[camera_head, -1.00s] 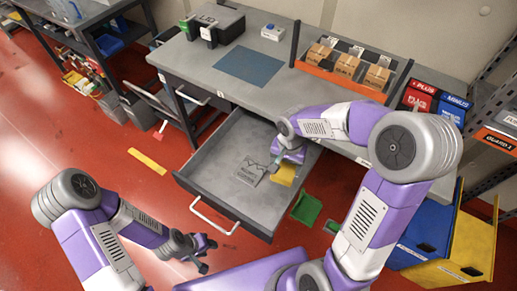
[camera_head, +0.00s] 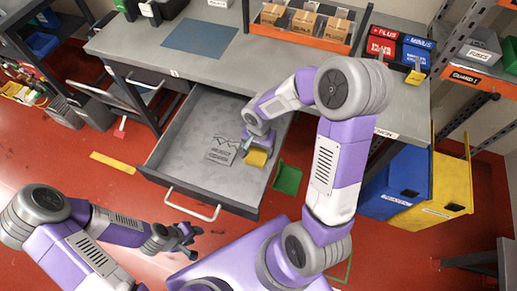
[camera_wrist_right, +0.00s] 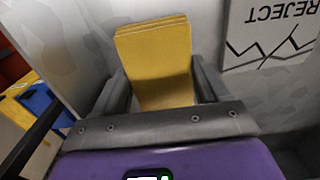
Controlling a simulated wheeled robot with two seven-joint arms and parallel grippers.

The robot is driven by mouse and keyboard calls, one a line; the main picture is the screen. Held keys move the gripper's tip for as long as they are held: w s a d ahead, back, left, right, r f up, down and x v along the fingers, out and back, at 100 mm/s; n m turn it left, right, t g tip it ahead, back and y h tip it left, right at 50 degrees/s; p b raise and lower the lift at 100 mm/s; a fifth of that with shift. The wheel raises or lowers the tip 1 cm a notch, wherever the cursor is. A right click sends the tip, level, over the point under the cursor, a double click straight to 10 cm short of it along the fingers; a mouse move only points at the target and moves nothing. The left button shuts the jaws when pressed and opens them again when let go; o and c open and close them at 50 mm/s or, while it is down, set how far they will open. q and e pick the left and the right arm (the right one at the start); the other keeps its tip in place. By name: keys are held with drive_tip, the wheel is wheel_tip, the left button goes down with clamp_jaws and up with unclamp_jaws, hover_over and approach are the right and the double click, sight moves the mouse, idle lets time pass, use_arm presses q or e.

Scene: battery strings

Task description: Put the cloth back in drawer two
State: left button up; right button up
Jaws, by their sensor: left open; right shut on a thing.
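The yellow folded cloth (camera_head: 256,157) is over the floor of the open drawer (camera_head: 182,166), near its right side. My right gripper (camera_head: 246,149) is shut on the cloth. In the right wrist view the cloth (camera_wrist_right: 155,62) sits between the two fingers (camera_wrist_right: 160,95), with the drawer's grey inside around it. I cannot tell whether the cloth touches the drawer floor. A label reading REJECT (camera_head: 221,150) lies on the drawer floor to the left of the cloth. My left gripper (camera_head: 190,240) is open and empty, in front of the drawer and outside it.
The workbench (camera_head: 270,62) holds a blue mat (camera_head: 200,37), an orange rack of boxes (camera_head: 300,30) and red and blue bins. A green square (camera_head: 287,179) lies on the red floor right of the drawer. Blue and yellow bins (camera_head: 440,185) stand at the right.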

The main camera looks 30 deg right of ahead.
sight(259, 151)
drive_tip(key=shift+r, duration=0.1)
drive_tip(key=shift+f, duration=0.2)
drive_tip(key=o, duration=1)
drive_tip(key=shift+r, duration=0.15)
drive_tip(key=shift+r, duration=0.2)
wheel_tip(259, 151, up, 12)
drive_tip(key=p, duration=0.4)
drive_tip(key=shift+f, duration=0.1)
